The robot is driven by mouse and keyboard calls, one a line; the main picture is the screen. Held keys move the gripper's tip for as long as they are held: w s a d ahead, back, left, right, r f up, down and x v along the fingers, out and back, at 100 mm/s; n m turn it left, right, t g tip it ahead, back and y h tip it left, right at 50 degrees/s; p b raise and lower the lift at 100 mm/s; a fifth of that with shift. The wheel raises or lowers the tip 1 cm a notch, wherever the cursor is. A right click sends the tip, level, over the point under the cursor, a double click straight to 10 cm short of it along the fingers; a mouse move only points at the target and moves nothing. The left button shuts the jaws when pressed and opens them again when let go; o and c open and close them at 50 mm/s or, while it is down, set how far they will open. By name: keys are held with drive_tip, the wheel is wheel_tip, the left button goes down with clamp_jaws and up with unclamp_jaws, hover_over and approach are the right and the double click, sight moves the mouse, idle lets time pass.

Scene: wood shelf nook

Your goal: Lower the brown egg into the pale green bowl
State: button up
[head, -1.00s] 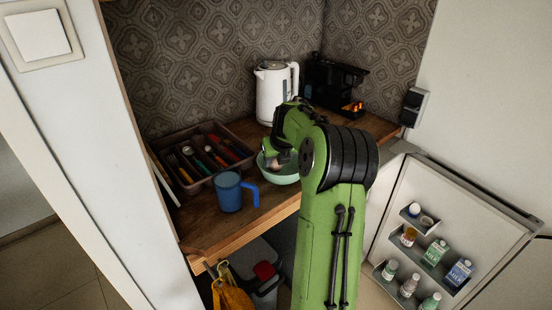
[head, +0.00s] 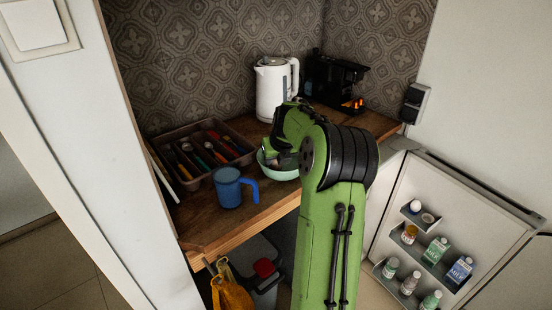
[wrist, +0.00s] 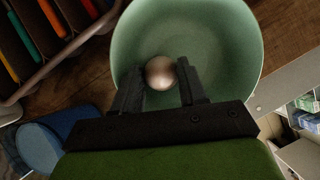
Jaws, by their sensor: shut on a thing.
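The pale green bowl (head: 280,176) stands on the wooden counter behind the blue mug, and its inside fills the top of the wrist view (wrist: 226,45). My gripper (wrist: 160,78) is shut on the brown egg (wrist: 160,71), which shows between the two dark fingertips over the inside of the bowl. In the head view my gripper reaches down into the bowl's opening, and the egg is hard to make out there. I cannot tell whether the egg touches the bowl's floor.
A blue mug (head: 228,188) stands just left of the bowl. A brown cutlery tray (head: 160,143) lies farther left. A white kettle (head: 270,92) and a black coffee machine (head: 333,82) stand behind. An open fridge door (head: 485,200) is at the right.

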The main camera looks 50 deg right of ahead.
drive_tip(key=shift+f, duration=0.2)
drive_tip(key=o, duration=1.1)
drive_tip(key=shift+o, duration=0.2)
drive_tip(key=shift+r, duration=0.1)
drive_tip(key=p+v, duration=0.3)
drive_tip(key=v, duration=1.2)
drive_tip(key=shift+s+r+p, duration=0.2)
drive_tip(key=shift+r+p, duration=0.1)
drive_tip(key=shift+p, duration=0.05)
drive_tip(key=shift+a, duration=0.1)
